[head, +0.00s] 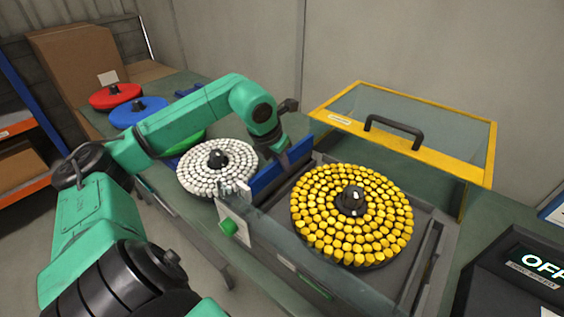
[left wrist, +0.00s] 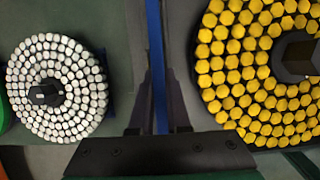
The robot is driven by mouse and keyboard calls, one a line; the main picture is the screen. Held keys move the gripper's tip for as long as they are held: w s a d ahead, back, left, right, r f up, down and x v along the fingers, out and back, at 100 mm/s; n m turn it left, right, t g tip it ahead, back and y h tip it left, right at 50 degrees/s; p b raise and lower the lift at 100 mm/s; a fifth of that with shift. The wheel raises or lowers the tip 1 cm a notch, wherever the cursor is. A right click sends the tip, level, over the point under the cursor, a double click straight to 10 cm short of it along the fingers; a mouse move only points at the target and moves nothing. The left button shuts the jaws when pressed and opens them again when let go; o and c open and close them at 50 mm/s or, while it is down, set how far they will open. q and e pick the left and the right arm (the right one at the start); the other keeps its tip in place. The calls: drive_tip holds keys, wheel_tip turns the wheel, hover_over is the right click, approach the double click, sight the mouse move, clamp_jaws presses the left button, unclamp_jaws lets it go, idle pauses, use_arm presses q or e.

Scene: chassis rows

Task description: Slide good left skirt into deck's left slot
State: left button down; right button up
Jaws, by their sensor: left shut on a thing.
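A long blue panel, the skirt (head: 267,179), stands on edge along the left side of the grey deck (head: 413,280). My left gripper (head: 287,158) is shut on it from above, near its middle. In the left wrist view the skirt (left wrist: 156,55) is a thin blue strip running between the two fingers (left wrist: 157,115). It lies close beside the deck's left edge. I cannot tell whether its lower edge is in the slot, as the slot itself is hidden. My right gripper is not in view.
A disc of yellow pieces (head: 325,215) with a black knob covers the deck. A disc of white pieces (head: 205,180) stands left of the skirt. A raised yellow-framed clear cover (head: 460,165) is behind the deck. Red (head: 103,101) and blue (head: 125,119) discs stand farther back.

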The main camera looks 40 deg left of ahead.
use_arm(q)
drive_tip(key=shift+r, duration=0.15)
drive_tip(key=shift+b, duration=0.55)
drive_tip(key=shift+f, duration=0.2)
drive_tip(key=shift+f+b, duration=0.3)
drive_tip(key=shift+b, duration=0.1)
drive_tip(key=shift+f+b, duration=0.45)
idle(0.4)
drive_tip(key=shift+f+b, duration=1.1)
drive_tip(key=shift+f, duration=0.05)
drive_tip(key=shift+f, duration=0.15)
